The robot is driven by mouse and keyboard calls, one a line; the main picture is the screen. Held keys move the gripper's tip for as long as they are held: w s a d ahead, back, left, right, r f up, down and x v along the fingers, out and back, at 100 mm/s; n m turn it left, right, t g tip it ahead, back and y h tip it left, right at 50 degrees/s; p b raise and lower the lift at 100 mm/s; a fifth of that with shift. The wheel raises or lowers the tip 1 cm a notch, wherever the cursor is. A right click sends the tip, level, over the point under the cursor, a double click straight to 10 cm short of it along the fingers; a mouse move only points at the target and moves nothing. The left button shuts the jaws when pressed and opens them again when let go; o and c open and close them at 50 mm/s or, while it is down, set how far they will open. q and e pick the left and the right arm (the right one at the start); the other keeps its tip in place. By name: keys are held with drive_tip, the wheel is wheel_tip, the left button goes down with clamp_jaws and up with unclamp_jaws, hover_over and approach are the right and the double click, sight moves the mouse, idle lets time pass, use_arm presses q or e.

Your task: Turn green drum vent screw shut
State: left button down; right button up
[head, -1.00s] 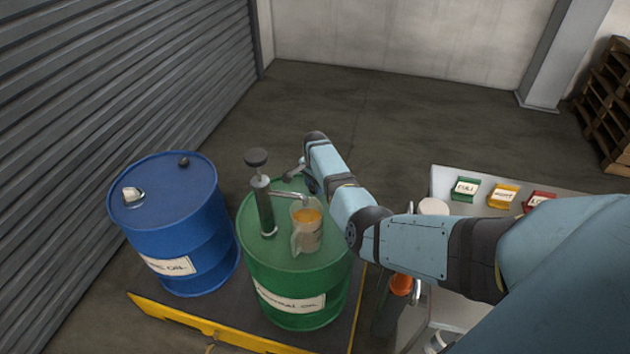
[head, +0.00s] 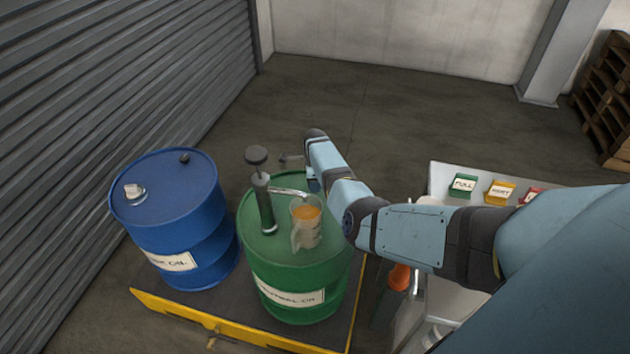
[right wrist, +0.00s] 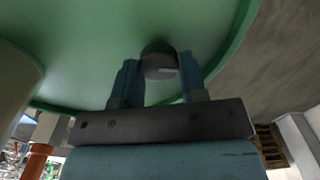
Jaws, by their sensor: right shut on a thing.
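The green drum (head: 290,270) stands upright in the middle of the head view; its lid fills the top of the right wrist view (right wrist: 90,50). The vent screw (right wrist: 158,61) shows there as a dark round knob with a pale mark, near the lid's rim. My right gripper (right wrist: 159,78) is shut on it, one blue finger on each side. In the head view my right wrist (head: 318,160) hangs over the far right of the lid. The fingertips and screw are hidden there. My left gripper is not in view.
A hand pump (head: 265,200) and a jug of amber liquid (head: 306,222) stand on the lid, close to my right forearm. A blue drum (head: 175,225) is at left. A yellow-edged pallet (head: 180,318) lies beneath. A bench with coloured labelled boxes (head: 463,186) is at right.

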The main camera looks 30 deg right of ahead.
drive_tip(key=shift+m, duration=0.3)
drive_tip(key=o, duration=0.9)
drive_tip(key=shift+o, duration=0.2)
wheel_tip(320, 180, up, 14)
drive_tip(key=p, duration=0.1)
drive_tip(key=shift+p, duration=0.35)
drive_tip(key=shift+f, duration=0.1)
